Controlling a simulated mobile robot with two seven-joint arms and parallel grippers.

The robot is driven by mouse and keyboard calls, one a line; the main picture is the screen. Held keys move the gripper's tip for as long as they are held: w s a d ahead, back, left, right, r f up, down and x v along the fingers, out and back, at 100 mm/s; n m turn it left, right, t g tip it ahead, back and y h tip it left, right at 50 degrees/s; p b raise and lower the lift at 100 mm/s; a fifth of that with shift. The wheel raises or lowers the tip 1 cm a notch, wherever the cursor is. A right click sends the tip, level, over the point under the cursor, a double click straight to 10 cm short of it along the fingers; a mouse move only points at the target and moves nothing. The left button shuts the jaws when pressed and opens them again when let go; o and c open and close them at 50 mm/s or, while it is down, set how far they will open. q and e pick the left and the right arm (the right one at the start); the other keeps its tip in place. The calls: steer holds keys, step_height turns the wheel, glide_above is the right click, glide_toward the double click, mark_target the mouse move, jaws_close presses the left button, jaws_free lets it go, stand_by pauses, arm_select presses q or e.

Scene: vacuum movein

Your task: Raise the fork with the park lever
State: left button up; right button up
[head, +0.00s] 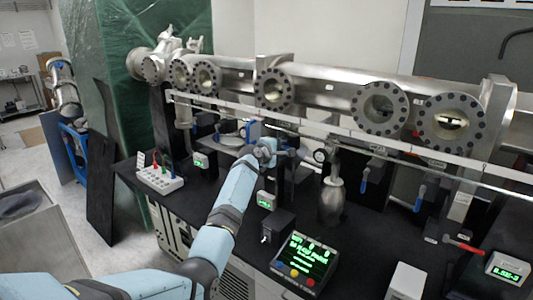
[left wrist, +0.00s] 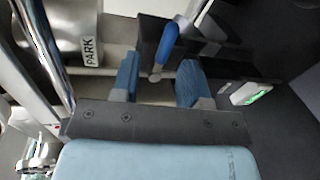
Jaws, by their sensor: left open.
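In the left wrist view a lever with a blue handle (left wrist: 168,42) and a metal pivot end stands on a dark bracket, near a PARK label (left wrist: 91,52). My left gripper (left wrist: 158,78) is open, with a blue finger on each side of the lever's lower end and gaps on both sides. In the head view my left gripper (head: 266,152) is at the bench's back, below the long steel tube; the arm hides part of that spot. I cannot make out the fork. My right gripper is not in view.
The steel tube (head: 330,88) with round flanged windows runs behind a pale rail (head: 330,128). To the right are other blue-handled levers (head: 420,198) and a red one (head: 464,246). A screen panel (head: 305,262), a switch box (head: 160,180) and a metal vessel (head: 332,200) stand on the black bench.

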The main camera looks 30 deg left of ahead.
arm_select(q)
steer(key=b+v, duration=0.1)
steer(key=v, duration=0.9)
steer(key=shift+s+r, duration=0.2)
steer(key=shift+s, duration=0.1)
steer(key=s+d+f+m+g, duration=0.1)
steer(key=s+d+f+m, duration=0.3)
steer(key=f, duration=0.4)
steer(key=s+d+f+m+g, duration=0.1)
steer(key=s+d+f+m, duration=0.25)
steer(key=s+f, duration=0.45)
steer(key=s+d+f+m+g, duration=0.15)
steer(key=s+d+f, duration=0.25)
steer(key=f, duration=0.5)
steer(key=s+d+f+m, duration=0.4)
steer(key=s+d, duration=0.1)
steer(key=s, duration=0.4)
steer(key=s+d+f+m+g+h, duration=0.1)
steer(key=s+d+f+m, duration=0.2)
steer(key=s+d, duration=0.3)
steer(key=s+d+f+m, duration=0.4)
steer(key=s+d+m, duration=0.1)
steer(key=s, duration=0.9)
steer(key=shift+d+f+h, duration=0.3)
steer(key=shift+d+f, duration=0.05)
steer(key=shift+d, duration=0.05)
